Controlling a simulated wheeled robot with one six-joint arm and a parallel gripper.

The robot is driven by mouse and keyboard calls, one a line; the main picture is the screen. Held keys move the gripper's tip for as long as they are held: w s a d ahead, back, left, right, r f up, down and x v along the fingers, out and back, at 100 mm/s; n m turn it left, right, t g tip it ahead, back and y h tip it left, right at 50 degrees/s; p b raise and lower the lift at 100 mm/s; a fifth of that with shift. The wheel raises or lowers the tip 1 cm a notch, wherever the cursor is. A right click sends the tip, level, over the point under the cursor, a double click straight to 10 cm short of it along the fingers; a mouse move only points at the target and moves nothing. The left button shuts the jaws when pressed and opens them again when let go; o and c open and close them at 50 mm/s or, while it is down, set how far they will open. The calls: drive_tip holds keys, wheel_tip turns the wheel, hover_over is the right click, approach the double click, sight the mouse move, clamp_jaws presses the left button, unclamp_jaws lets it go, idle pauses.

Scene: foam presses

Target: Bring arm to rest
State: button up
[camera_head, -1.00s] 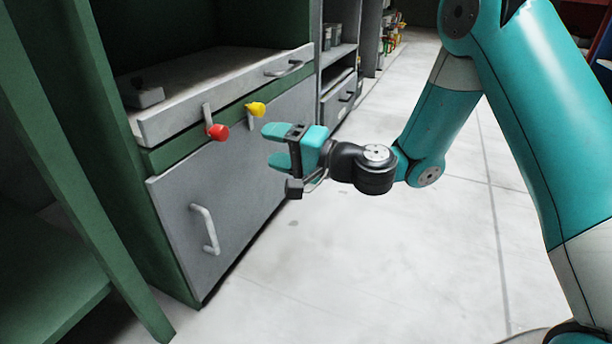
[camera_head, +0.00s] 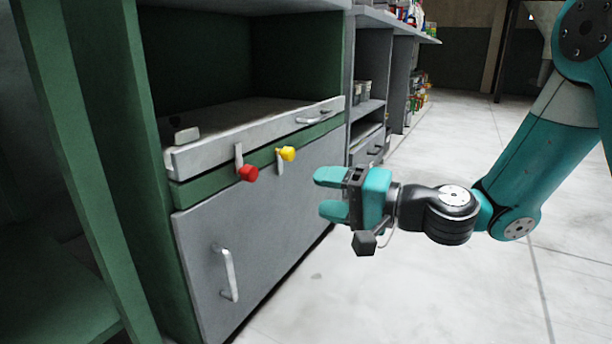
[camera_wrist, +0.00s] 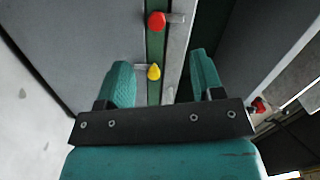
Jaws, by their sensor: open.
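My gripper (camera_head: 331,194) is open and empty, with its two teal fingers pointing left toward the press front. It hangs in the air to the right of the yellow knob (camera_head: 286,154) and the red knob (camera_head: 248,173). In the wrist view the open fingers (camera_wrist: 163,88) show with nothing between them on their own plane. The yellow knob (camera_wrist: 153,72) appears beyond the gap between the fingers, and the red knob (camera_wrist: 156,21) is farther up. My gripper appears apart from both knobs.
The grey press cabinet has a lower door with a handle (camera_head: 229,275) and a drawer-like tray (camera_head: 252,133) with its own handle. Grey shelves (camera_head: 369,108) with small items stand behind. The pale floor (camera_head: 420,300) to the right is clear.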

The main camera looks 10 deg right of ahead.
drive_tip(key=s+a+r+n+g+h+p, duration=0.35)
drive_tip(key=s+r+n+g+p, duration=0.45)
drive_tip(key=s+r+p, duration=0.45)
drive_tip(key=s+d+r+n+g+h+p, duration=0.1)
drive_tip(key=s+d+r+n+h+p, duration=0.15)
drive_tip(key=s+d+r+p, duration=0.4)
drive_tip(key=s+d+r+n+g+h+p, duration=0.15)
drive_tip(key=s+r+h+p, duration=0.25)
drive_tip(key=r+p, duration=0.5)
wheel_tip(320, 180, up, 34)
drive_tip(key=m+p, duration=0.1)
drive_tip(key=p, duration=3.4)
drive_tip(key=shift+t, duration=0.35)
drive_tip(key=shift+s+a+r, duration=0.1)
